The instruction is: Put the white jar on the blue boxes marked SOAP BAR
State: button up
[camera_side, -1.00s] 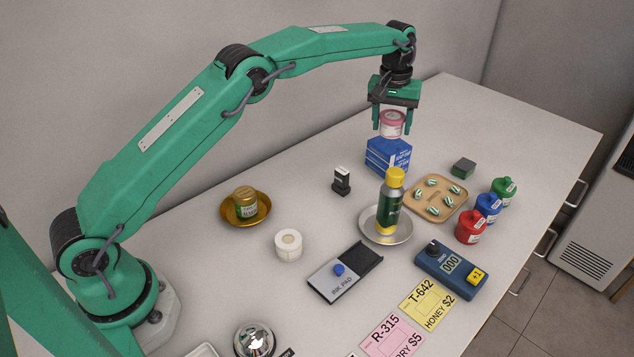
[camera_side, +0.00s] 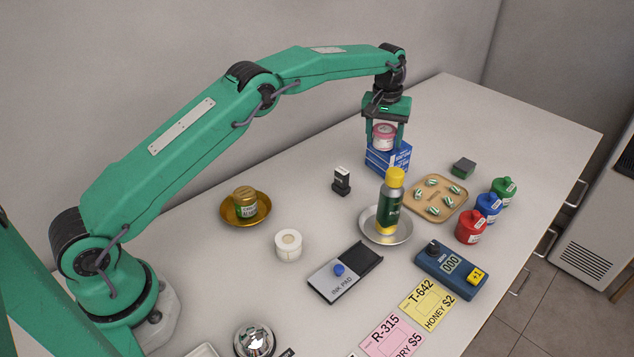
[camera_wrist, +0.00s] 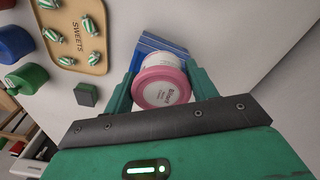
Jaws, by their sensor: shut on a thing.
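The white jar with a pink lid (camera_side: 384,138) is between the fingers of my gripper (camera_side: 385,146), which is shut on it. In the wrist view the jar (camera_wrist: 162,88) shows its pink lid and printed label, with a finger on either side. The blue boxes (camera_side: 388,161) are stacked directly below the jar. Part of them shows beyond the jar in the wrist view (camera_wrist: 148,44). The jar is upright and very low over the stack. I cannot tell whether it touches the top box.
A wooden tray of sweets (camera_side: 461,207) and a metal dish (camera_side: 371,237) with a green, yellow-capped bottle (camera_side: 391,205) stand near the boxes. A small black stand (camera_side: 341,181) is to the left, with a white roll (camera_side: 288,246) nearer the front. Counter behind the boxes is clear.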

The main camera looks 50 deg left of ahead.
aim_at(383, 131)
jog(key=shift+f, duration=0.25)
jog(key=o, duration=1)
jog(key=shift+f, duration=0.1)
jog(key=shift+o, duration=0.2)
jog(key=r, duration=1.1)
jog(key=shift+s+r, duration=0.15)
jog(key=shift+s, duration=0.2)
jog(key=shift+s+r, duration=0.1)
jog(key=shift+r, duration=0.4)
jog(key=shift+r, duration=0.1)
